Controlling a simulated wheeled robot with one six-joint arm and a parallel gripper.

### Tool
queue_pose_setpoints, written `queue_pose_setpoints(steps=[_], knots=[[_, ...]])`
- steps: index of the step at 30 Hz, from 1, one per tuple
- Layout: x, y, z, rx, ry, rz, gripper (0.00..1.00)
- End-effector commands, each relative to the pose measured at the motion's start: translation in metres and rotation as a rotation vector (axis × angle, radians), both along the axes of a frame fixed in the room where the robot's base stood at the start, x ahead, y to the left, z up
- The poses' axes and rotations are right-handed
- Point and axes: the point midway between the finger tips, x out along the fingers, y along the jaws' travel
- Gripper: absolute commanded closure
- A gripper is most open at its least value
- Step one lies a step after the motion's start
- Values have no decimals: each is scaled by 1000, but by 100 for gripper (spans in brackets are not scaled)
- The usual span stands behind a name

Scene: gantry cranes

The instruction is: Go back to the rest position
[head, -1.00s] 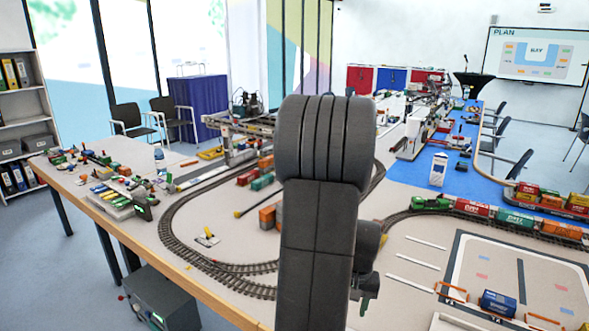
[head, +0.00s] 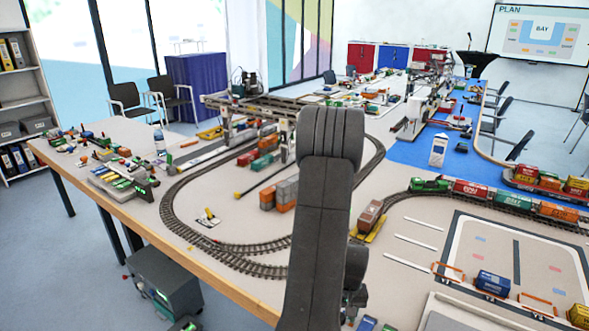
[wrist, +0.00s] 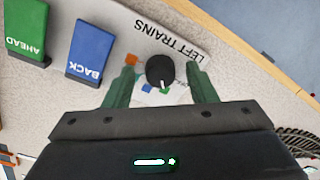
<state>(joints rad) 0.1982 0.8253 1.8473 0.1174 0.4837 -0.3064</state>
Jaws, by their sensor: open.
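My gripper (wrist: 160,78) is open in the wrist view, with two green fingers apart and nothing clamped between them. A black knob (wrist: 160,70) with a white mark shows between the fingertips, on a light panel lettered LEFT TRAINS. I cannot tell how far the fingers are above it. A blue BACK block (wrist: 91,52) and a green AHEAD block (wrist: 26,32) stand left of the fingers. In the head view my dark arm rises in the middle and its lower end hides most of the gripper.
An oval toy track (head: 178,222) lies left of my arm. A brown wagon (head: 370,214) stands on a yellow plate (head: 366,231) just right of it. A gantry crane (head: 225,108) stands behind. A marked yard (head: 512,250) with a blue container (head: 493,283) is at right.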

Motion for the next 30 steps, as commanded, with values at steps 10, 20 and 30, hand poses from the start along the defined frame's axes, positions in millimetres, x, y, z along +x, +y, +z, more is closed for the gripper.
queue_pose_setpoints(steps=[10,20,30], knots=[[1,0,4,1,2,289,49],[2,-1,7,-2,-4,532,49],[3,-3,49,-2,-4,527,49]])
